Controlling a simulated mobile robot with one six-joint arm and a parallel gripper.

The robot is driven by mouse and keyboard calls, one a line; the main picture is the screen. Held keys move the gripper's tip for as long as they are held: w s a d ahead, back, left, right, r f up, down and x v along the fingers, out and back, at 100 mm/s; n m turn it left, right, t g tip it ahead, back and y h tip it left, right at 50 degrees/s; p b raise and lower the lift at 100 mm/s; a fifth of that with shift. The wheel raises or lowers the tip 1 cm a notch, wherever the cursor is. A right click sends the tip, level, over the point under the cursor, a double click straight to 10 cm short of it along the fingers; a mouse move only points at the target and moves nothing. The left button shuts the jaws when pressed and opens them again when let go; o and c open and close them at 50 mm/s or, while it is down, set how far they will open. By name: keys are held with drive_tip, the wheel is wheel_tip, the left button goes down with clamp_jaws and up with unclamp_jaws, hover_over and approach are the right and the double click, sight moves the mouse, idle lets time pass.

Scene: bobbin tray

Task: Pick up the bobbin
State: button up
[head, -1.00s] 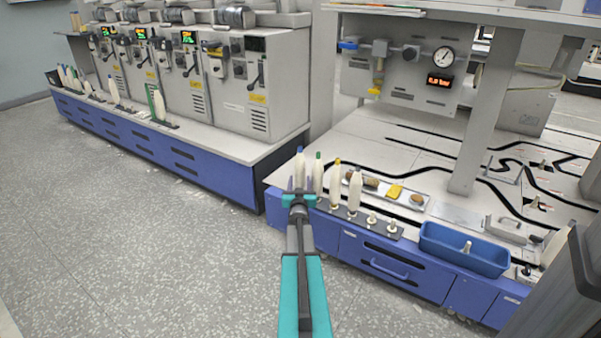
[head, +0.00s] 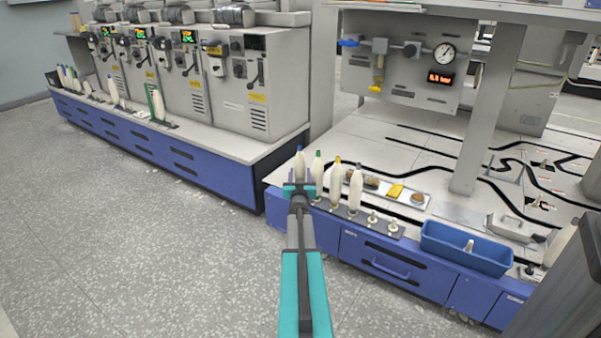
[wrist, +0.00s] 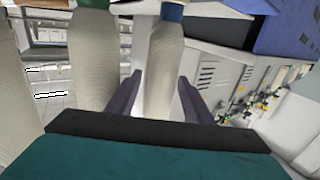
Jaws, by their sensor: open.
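Several cream bobbins stand upright in a row along the bench edge. The leftmost, the blue-topped bobbin (head: 299,161), is partly hidden behind my gripper (head: 299,182). In the wrist view the same bobbin (wrist: 163,65) lies between the two dark fingers of my gripper (wrist: 161,85), with a visible gap on each side. The gripper is open, and I cannot tell how deep the bobbin sits between the fingers. A green-topped bobbin (head: 318,176) stands close on the right; a neighbouring bobbin (wrist: 93,60) shows left of the fingers in the wrist view.
A yellow-topped bobbin (head: 336,185) and another bobbin (head: 355,190) continue the row, followed by two empty pegs (head: 392,227). A tray (head: 423,201) with small items lies behind. A blue bin (head: 465,260) stands to the right. Grey machines (head: 235,95) line the left; the floor is clear.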

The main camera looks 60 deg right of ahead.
sight(300, 159)
drive_tip(key=shift+w+d, duration=0.35)
drive_tip(key=shift+d, duration=0.2)
drive_tip(key=c, duration=0.9)
drive_tip(key=shift+r, duration=0.2)
drive_tip(key=shift+r+p, duration=0.3)
drive_tip(key=shift+r, duration=0.35)
drive_tip(key=r, duration=0.2)
drive_tip(key=r+p, duration=0.2)
drive_tip(key=r, duration=0.1)
drive_tip(key=shift+s+a+r, duration=0.25)
drive_tip(key=shift+a+r, duration=0.1)
drive_tip(key=p+v, duration=0.4)
drive_tip(key=v, duration=1.3)
drive_tip(key=shift+f, duration=0.15)
